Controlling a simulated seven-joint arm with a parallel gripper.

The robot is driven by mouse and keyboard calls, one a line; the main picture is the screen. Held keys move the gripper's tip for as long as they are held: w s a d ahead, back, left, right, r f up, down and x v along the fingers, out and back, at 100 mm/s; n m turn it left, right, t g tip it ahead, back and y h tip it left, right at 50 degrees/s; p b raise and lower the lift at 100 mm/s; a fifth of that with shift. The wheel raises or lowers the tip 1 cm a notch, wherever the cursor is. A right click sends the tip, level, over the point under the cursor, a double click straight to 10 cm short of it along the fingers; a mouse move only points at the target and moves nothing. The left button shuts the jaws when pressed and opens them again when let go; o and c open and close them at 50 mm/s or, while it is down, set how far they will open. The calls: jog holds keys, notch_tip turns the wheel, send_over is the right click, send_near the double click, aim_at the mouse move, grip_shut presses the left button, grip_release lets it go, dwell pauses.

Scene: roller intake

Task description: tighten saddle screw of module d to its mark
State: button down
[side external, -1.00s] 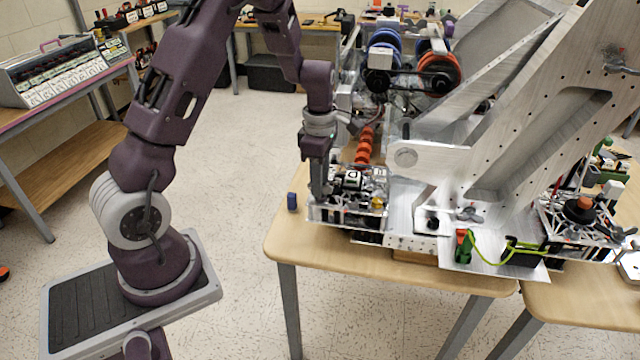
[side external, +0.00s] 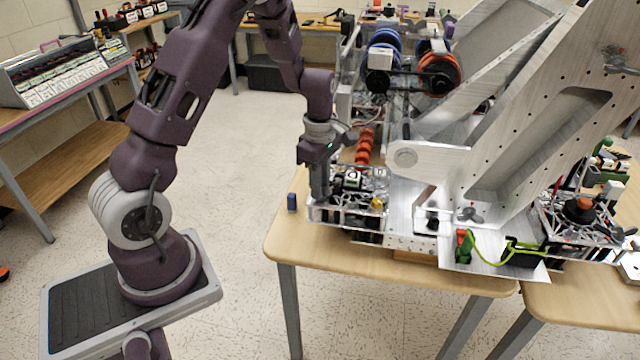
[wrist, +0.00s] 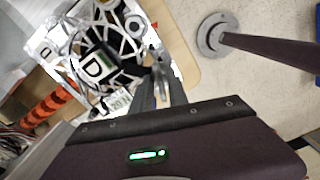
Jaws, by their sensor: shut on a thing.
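Module d (side external: 350,212) sits at the near left corner of the wooden table, a clear-and-metal frame packed with parts. In the wrist view its square "D" label (wrist: 98,65) shows, turned on its side. My gripper (side external: 320,194) points straight down at the module's left edge. In the wrist view my gripper (wrist: 160,76) is shut at the module's edge, on what I take to be the saddle screw. The screw is mostly hidden between the fingertips, and I cannot make out its mark.
A large metal side plate (side external: 440,165) rises close on the right. The floor to the left is open.

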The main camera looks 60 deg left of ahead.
jog(key=m, duration=1.3)
jog(key=shift+m, duration=0.4)
jog(key=c, duration=1.5)
grip_release()
